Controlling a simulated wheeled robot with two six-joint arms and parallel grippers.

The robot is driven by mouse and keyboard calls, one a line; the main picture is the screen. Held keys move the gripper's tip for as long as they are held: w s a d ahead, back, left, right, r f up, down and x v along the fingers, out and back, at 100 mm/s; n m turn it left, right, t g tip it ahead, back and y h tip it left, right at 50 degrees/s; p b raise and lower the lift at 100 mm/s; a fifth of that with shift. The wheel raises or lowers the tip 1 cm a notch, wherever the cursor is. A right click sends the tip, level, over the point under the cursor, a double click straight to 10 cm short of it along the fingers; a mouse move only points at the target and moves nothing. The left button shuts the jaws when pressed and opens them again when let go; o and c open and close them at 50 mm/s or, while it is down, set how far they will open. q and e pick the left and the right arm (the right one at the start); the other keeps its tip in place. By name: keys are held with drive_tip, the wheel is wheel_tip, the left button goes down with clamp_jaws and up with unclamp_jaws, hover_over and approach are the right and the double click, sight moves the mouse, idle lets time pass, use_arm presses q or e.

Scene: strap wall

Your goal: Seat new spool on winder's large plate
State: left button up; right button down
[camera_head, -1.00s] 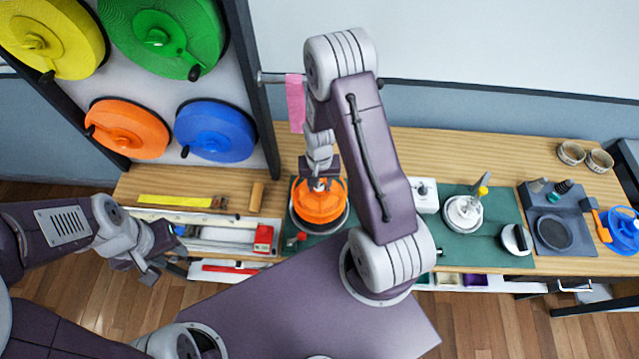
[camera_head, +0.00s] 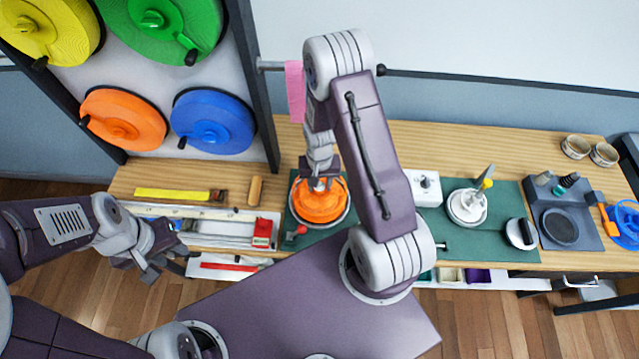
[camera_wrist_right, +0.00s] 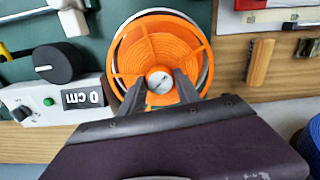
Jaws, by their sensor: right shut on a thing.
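The orange spool (camera_head: 320,204) lies flat over the winder's large plate (camera_head: 343,219), whose metal rim shows around it. I cannot tell whether the spool touches the plate. My right gripper (camera_head: 320,186) is above the spool, shut on its hub; its fingers (camera_wrist_right: 160,88) flank the round metal centre. My left gripper (camera_head: 150,268) is open and empty in front of the bench's left end.
A smaller white winder plate (camera_head: 466,207) stands right on the green mat (camera_head: 480,240). A red-handled crank (camera_head: 297,231) is beside the large plate. Coloured spools, including blue (camera_head: 213,121), hang on the left wall.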

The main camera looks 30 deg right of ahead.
drive_tip(key=shift+f, duration=0.15)
drive_tip(key=c, duration=0.8)
unclamp_jaws()
drive_tip(key=shift+w, duration=0.1)
wheel_tip(320, 180, up, 9)
drive_tip(key=b, duration=0.1)
drive_tip(key=shift+b, duration=0.35)
